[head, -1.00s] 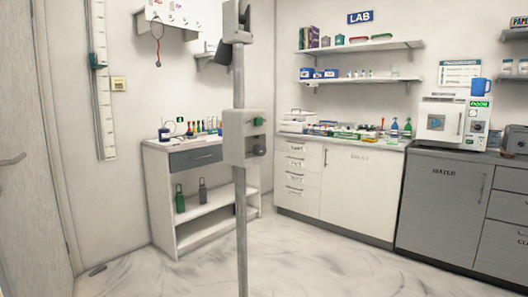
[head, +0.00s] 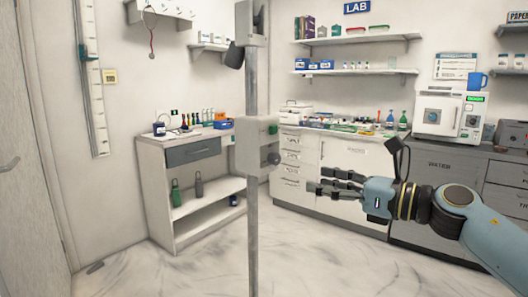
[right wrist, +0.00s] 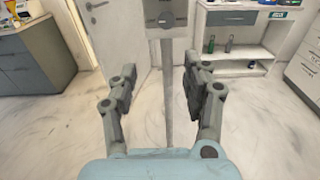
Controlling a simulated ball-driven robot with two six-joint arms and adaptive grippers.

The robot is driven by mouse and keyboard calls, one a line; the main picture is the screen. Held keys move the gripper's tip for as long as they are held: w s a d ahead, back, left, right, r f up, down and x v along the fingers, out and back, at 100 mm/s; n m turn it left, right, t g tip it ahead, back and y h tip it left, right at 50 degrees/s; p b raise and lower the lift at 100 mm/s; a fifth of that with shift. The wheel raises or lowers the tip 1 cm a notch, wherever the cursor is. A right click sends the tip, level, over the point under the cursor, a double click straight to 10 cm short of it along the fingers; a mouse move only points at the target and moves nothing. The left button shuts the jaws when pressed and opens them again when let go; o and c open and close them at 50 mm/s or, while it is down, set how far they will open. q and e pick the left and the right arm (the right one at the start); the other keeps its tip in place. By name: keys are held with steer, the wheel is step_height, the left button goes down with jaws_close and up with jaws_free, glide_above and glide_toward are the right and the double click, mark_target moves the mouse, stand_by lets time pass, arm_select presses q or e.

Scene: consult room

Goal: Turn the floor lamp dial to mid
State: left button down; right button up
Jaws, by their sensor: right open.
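The floor lamp is a grey upright pole (head: 252,225) with a grey control box (head: 252,147) partway up. A dark round dial (head: 274,159) sticks out of the box's right side, below a small green part (head: 273,129). I cannot read the dial's setting. My right gripper (head: 316,182) is open and empty, to the right of the dial and slightly lower, apart from it. In the right wrist view the pole (right wrist: 168,105) stands beyond and between the spread fingers (right wrist: 160,78), with the box (right wrist: 166,12) at the top edge. My left gripper is not in view.
A white shelf unit with a grey drawer (head: 193,152) stands behind the lamp on the left, with bottles on it. A counter (head: 350,155) with lab items runs along the back right. The marble floor (head: 190,270) around the pole is clear.

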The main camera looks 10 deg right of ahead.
mark_target(278, 160)
steer(key=x, duration=0.3)
steer(key=r+p+x, duration=0.1)
steer(key=x, duration=0.3)
steer(key=d+r+p+x, duration=0.1)
steer(key=x, duration=0.3)
steer(key=shift+w+r, duration=0.2)
steer(key=shift+w, duration=0.2)
jaws_close()
